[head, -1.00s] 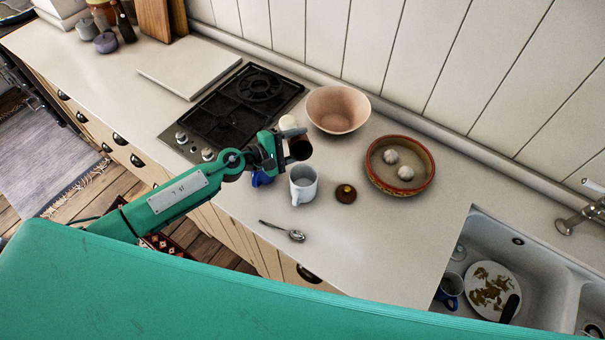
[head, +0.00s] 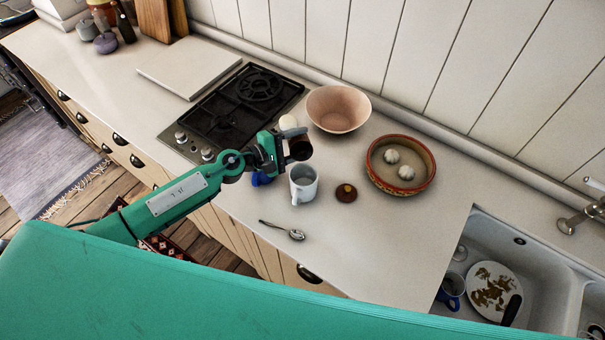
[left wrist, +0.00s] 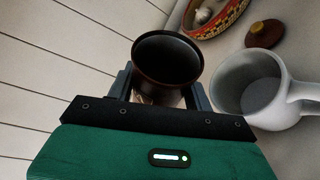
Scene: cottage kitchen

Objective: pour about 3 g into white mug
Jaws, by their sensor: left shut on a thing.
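My left gripper (head: 284,146) is shut on a small dark brown jar (head: 301,148) and holds it above the counter, just behind and above the white mug (head: 303,190). In the left wrist view the jar (left wrist: 168,62) sits between the fingers (left wrist: 160,96) with its open, dark mouth showing; its contents cannot be made out. No stream shows between jar and mug. My right gripper is not in view.
A brown lid with a knob (head: 345,193) and a spoon (head: 284,231) lie near the mug. A blue mug (head: 259,179) stands partly hidden by my arm. A pink bowl (head: 337,110), a patterned bowl (head: 424,183) with garlic-like bulbs, a hob (head: 225,120) and a sink (head: 540,262) surround the spot.

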